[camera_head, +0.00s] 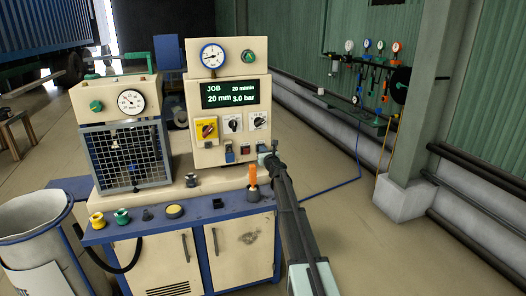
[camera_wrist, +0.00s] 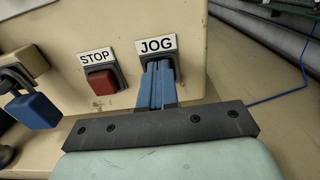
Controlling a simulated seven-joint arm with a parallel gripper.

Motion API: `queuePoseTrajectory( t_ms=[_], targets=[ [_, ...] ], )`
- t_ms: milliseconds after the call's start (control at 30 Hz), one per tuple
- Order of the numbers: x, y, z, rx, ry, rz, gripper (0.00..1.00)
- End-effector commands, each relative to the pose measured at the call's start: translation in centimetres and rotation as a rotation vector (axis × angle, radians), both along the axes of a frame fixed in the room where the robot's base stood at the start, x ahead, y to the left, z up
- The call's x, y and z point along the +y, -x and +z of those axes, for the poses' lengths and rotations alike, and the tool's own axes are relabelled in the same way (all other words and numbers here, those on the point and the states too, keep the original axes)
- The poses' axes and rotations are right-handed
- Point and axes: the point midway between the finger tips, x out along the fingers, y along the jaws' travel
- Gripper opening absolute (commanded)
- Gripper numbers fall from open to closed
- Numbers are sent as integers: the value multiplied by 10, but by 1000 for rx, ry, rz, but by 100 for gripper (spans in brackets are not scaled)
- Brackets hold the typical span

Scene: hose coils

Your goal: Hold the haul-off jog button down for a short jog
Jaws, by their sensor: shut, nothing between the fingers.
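The JOG button (camera_wrist: 149,67) is under a white JOG label (camera_wrist: 157,45) on the beige panel. My gripper (camera_wrist: 158,68) is shut and empty, with its blue fingers pointing straight at the button. The fingers cover most of the button, leaving mainly its dark surround in sight. The tips are at or very near its face; I cannot tell whether they touch it or whether it is pressed in. In the head view my gripper (camera_head: 265,157) is at the lower right of the control panel, hiding the button.
A red STOP button (camera_wrist: 101,81) is just left of the fingers. A blue part (camera_wrist: 33,110) sticks out further left. An orange-handled lever (camera_head: 252,176) stands on the bench below my gripper. The display (camera_head: 230,94) reads JOB, 20 mm and 3.0 bar. Floor is clear on the right.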

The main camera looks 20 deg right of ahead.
Motion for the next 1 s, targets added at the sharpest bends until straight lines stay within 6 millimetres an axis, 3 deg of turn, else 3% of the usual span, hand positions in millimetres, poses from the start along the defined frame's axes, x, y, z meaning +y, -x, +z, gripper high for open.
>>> queuePoseTrajectory(
  t_ms=[33,467,667,1000],
  targets=[
    [4,-21,3,-4,-1,11,0],
    [4,-15,3,-4,-1,10,0],
    [4,8,4,-5,-1,9,0],
    [1,81,5,-5,-1,2,0]
  ],
)
